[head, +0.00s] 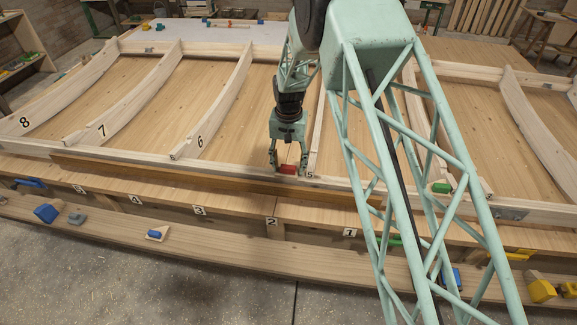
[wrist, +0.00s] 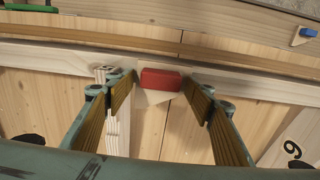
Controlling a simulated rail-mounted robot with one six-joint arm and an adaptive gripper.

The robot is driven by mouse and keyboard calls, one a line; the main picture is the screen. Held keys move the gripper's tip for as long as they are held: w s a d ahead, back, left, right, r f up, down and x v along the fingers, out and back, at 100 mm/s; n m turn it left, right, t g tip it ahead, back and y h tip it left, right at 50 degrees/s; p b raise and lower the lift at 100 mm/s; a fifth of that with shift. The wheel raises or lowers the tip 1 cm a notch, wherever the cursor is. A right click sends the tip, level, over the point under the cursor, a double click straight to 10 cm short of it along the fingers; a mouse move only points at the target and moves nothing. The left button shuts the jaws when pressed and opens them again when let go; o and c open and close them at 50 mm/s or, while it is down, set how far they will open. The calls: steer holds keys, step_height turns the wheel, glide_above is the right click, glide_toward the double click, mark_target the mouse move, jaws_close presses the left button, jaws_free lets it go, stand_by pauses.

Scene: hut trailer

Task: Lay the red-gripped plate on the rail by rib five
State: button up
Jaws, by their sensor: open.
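The red-gripped plate (head: 288,169) lies on the long pale rail (head: 236,165), just left of rib five (head: 318,135) and its "5" label. In the wrist view its red grip (wrist: 160,79) shows in full, with a pale wooden corner of the plate (wrist: 150,98) sticking out below it. My gripper (head: 288,167) is down at the rail. In the wrist view my gripper (wrist: 161,84) is open, one finger on each side of the red grip, with visible gaps on both sides. Rib five (wrist: 112,120) passes close by the left finger.
Ribs six (head: 215,105), seven (head: 125,95) and eight (head: 70,80) stand to the left. A lower plank (head: 110,215) in front holds a blue-gripped piece (head: 156,235) and other blocks. A green block (head: 441,187) sits on the right. Boards between ribs are clear.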

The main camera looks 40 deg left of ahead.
mark_target(289, 165)
steer(key=shift+r, duration=0.15)
step_height(289, 165, up, 12)
stand_by(0.7)
stand_by(0.8)
